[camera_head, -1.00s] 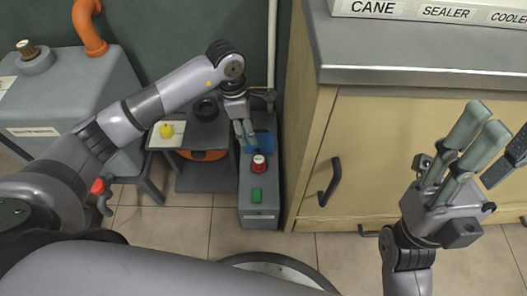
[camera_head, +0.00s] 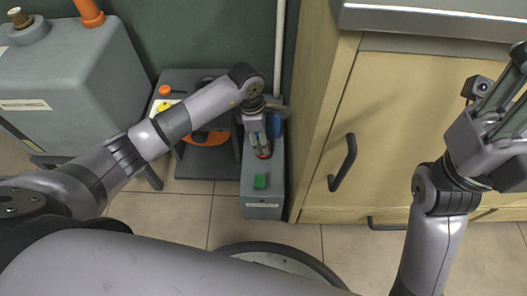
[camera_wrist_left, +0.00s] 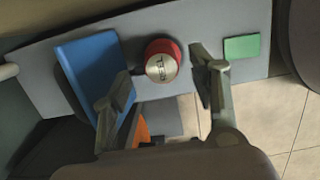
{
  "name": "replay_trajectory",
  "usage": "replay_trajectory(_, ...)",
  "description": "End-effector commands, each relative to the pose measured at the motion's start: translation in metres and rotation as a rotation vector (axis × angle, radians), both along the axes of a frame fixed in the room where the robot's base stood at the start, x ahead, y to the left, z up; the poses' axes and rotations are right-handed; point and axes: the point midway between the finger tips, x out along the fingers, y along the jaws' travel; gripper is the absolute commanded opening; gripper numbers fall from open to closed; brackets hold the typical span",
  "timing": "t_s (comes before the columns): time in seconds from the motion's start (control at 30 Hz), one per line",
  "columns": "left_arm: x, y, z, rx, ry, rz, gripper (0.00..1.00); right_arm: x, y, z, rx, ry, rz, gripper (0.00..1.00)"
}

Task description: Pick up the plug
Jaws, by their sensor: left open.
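No part in view is clearly marked as a plug. A round red piece with a silver lettered top (camera_wrist_left: 161,62) stands on the grey box (camera_head: 262,202). In the head view only a bit of its red edge shows beneath my left gripper (camera_head: 264,150). In the left wrist view the open fingers of my left gripper (camera_wrist_left: 163,82) are on either side of the red piece, with gaps showing; I see no grip on it. My right gripper (camera_head: 503,110) is raised at the right, partly cut off by the picture edge.
A blue panel (camera_wrist_left: 96,85) stands close beside the left finger in the wrist view. A wooden cabinet (camera_head: 400,150) is close on the right. A grey tank (camera_head: 75,85) stands left.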

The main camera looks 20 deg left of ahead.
Motion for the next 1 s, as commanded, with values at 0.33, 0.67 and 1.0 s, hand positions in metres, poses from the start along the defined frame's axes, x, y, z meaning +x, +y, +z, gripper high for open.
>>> replay_trajectory(0.33, -0.001, -0.006, -0.034, 0.000, 0.001, 0.000, 0.54, -0.008, 0.002, 0.009, -0.005, -0.069, -0.004, 0.40)
replay_trajectory(0.67, -0.001, -0.006, -0.033, 0.001, 0.001, 0.000, 0.46, -0.008, 0.002, 0.009, -0.005, -0.068, -0.003, 0.40)
replay_trajectory(1.0, -0.001, -0.006, -0.033, 0.001, 0.001, 0.000, 0.23, -0.008, 0.002, 0.009, -0.005, -0.068, -0.003, 0.40)
